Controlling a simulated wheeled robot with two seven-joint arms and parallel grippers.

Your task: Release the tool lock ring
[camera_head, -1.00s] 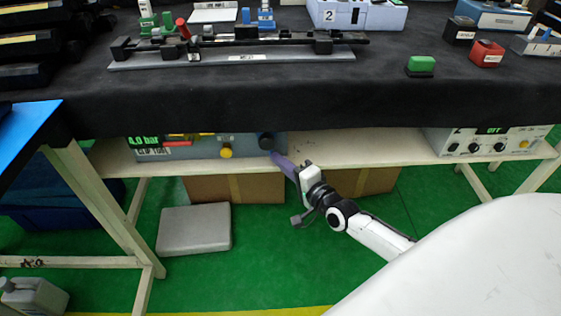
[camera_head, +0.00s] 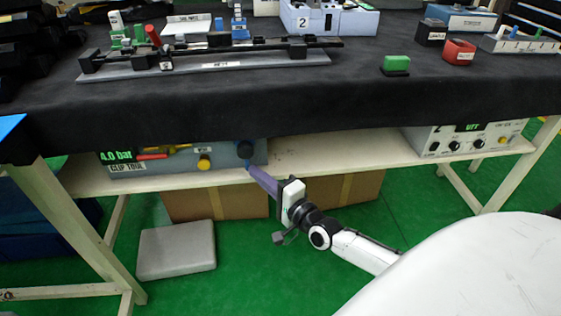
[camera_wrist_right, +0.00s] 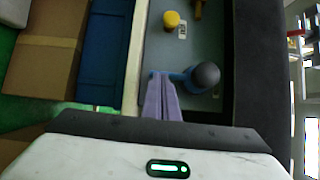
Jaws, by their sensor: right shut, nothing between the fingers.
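The grey box labelled CLIP TOOL (camera_head: 215,172) sits on the shelf under the black-covered table, with a green 4.0 bar display. A dark round knob (camera_head: 245,149) with a blue part under it sticks out at its right end; it also shows in the right wrist view (camera_wrist_right: 205,75). I cannot tell which part is the lock ring. My right gripper (camera_head: 249,167) has purple fingers, shut and empty, with the tips just below the knob. In the right wrist view the fingertips (camera_wrist_right: 160,76) are beside the blue part; I cannot tell whether they touch. My left gripper is not in view.
A yellow knob (camera_head: 204,163) and red and yellow handles are on the box front. The table edge (camera_head: 330,125) overhangs the shelf (camera_head: 330,150). A white instrument (camera_head: 470,138) stands at the shelf's right. Cardboard boxes (camera_head: 215,204) stand below. The shelf between is clear.

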